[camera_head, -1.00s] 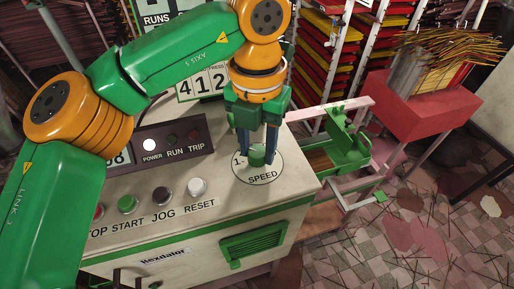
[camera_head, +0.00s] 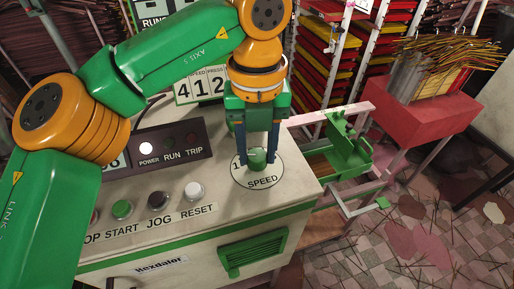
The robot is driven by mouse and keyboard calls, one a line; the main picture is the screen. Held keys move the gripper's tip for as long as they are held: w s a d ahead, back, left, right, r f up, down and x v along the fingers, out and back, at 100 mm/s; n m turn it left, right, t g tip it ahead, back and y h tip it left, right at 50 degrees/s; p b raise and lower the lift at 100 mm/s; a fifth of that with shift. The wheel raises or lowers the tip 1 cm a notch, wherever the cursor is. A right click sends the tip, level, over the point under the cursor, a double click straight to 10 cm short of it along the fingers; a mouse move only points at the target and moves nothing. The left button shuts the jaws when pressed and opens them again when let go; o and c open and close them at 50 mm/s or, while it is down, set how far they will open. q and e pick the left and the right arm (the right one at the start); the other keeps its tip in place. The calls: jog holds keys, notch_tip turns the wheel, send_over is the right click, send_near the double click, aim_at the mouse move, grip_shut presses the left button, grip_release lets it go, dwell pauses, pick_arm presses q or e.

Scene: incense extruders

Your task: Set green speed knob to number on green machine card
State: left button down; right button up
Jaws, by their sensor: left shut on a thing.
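The green speed knob (camera_head: 257,158) stands on a round white dial (camera_head: 262,182) marked SPEED on the machine's top panel. A digit 1 shows at the dial's left; other numbers are hidden or too small to read. My left gripper (camera_head: 257,155) comes down from above with its two dark fingers shut on the knob's sides. My right gripper is out of view.
Several buttons, including a green START button (camera_head: 122,209), line the panel's front left. A dark display panel (camera_head: 172,143) has its POWER lamp lit.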

aim_at(257, 155)
pick_arm(q)
jog(key=shift+r, duration=0.1)
jog(key=shift+c, duration=2.2)
grip_release()
notch_tip(257, 155, up, 7)
jog(key=shift+r+p, duration=0.1)
jog(key=shift+p, duration=0.95)
